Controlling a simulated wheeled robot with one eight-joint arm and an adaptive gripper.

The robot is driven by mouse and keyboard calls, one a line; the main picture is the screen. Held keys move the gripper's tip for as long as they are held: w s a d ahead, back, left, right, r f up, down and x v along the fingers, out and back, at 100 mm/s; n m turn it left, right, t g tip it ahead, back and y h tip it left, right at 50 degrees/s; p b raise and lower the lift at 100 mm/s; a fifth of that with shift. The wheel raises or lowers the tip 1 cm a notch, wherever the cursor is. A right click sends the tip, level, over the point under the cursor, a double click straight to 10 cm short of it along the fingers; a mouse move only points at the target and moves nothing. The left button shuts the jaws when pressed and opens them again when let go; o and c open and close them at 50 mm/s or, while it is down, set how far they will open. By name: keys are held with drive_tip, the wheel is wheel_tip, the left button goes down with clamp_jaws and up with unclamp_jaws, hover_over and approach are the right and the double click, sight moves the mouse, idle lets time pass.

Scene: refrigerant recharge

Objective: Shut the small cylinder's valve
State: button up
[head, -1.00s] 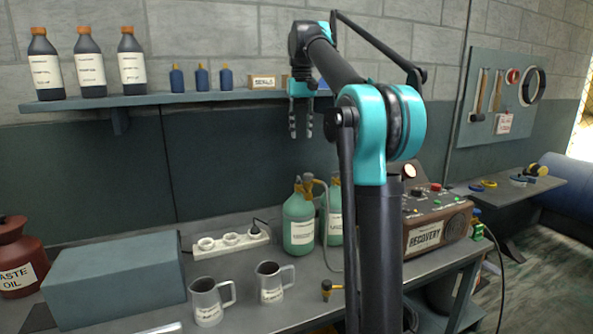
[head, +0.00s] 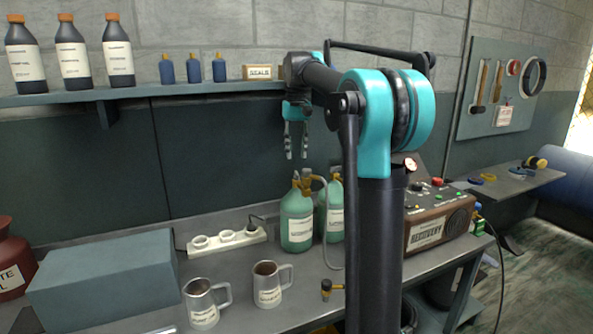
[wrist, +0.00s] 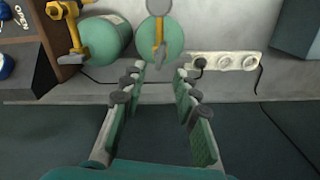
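Two green cylinders with pale labels and brass-coloured valves stand on the bench: the left cylinder (head: 297,217) and the right cylinder (head: 334,210), partly hidden by the left one and a hose. I cannot tell surely which is smaller. In the wrist view one cylinder (wrist: 174,32) is straight beyond the fingertips with a yellow valve (wrist: 158,38) on top; the other cylinder (wrist: 108,38) is to its left with its own yellow valve. My gripper (head: 297,155) is open and empty, above the left cylinder and apart from it; its spread fingers also show in the wrist view (wrist: 160,75).
A power strip (head: 227,240) lies left of the cylinders. Two metal mugs, the left (head: 202,304) and right (head: 268,288), and a small brass fitting (head: 326,289) are in front. The recovery machine (head: 436,225) stands right. A shelf (head: 150,93) with bottles is behind.

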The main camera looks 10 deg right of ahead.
sight(296, 173)
wheel_tip(296, 173, down, 7)
drive_tip(key=shift+r, duration=0.1)
drive_tip(key=shift+c, duration=0.5)
clamp_jaws()
